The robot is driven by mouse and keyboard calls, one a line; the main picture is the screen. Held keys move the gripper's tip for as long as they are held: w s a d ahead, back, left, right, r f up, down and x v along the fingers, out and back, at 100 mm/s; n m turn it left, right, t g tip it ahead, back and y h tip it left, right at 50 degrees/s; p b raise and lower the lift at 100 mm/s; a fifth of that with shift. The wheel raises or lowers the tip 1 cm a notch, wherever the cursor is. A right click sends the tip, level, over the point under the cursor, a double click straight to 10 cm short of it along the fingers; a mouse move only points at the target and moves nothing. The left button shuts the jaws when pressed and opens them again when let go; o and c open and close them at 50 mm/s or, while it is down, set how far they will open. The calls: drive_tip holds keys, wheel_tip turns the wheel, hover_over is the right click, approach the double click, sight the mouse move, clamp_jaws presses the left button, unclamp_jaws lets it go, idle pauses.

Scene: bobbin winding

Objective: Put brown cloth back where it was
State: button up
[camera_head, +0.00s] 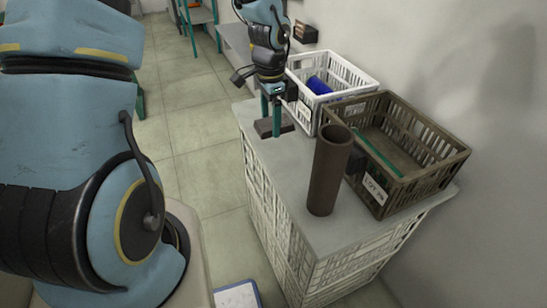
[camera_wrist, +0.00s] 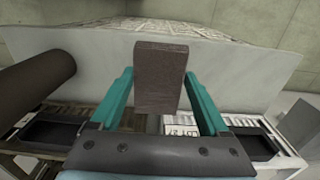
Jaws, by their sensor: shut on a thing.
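The brown cloth (camera_head: 264,129) shows as a flat, dark brown rectangular piece at the far left part of the grey counter top (camera_head: 290,165). My gripper (camera_head: 271,108) reaches down on it from above, its teal fingers on either side. In the wrist view the cloth (camera_wrist: 160,70) stands between the two teal fingers (camera_wrist: 158,88), which are shut on it. The cloth is at or just above the counter surface; I cannot tell whether it touches.
A tall brown tube (camera_head: 329,180) stands upright on the counter's near part. A brown crate (camera_head: 440,170) with a green rod and a white crate (camera_head: 350,68) with a blue item stand along the wall. Bare counter lies between cloth and tube.

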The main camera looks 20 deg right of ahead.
sight(271, 155)
wheel_tip(271, 155, down, 9)
drive_tip(key=shift+f+p, duration=0.2)
drive_tip(key=shift+p, duration=0.4)
drive_tip(key=shift+f, duration=0.1)
drive_tip(key=shift+f, duration=0.15)
drive_tip(key=o, duration=1.2)
drive_tip(key=shift+c, duration=0.2)
wheel_tip(271, 155, up, 12)
drive_tip(key=shift+r+b, duration=0.25)
drive_tip(key=shift+b, duration=0.2)
drive_tip(key=s+a+r+n, duration=0.1)
drive_tip(key=a+r+n, duration=0.1)
drive_tip(key=a+n, duration=0.3)
drive_tip(key=s+a+r+n+t, duration=0.1)
drive_tip(key=a+n, duration=0.4)
drive_tip(key=a, duration=0.6)
drive_tip(key=s+a+r+n, duration=0.2)
drive_tip(key=a+r+n, duration=0.3)
drive_tip(key=a, duration=0.4)
drive_tip(key=shift+s+n+t, duration=0.3)
drive_tip(key=shift+n, duration=0.2)
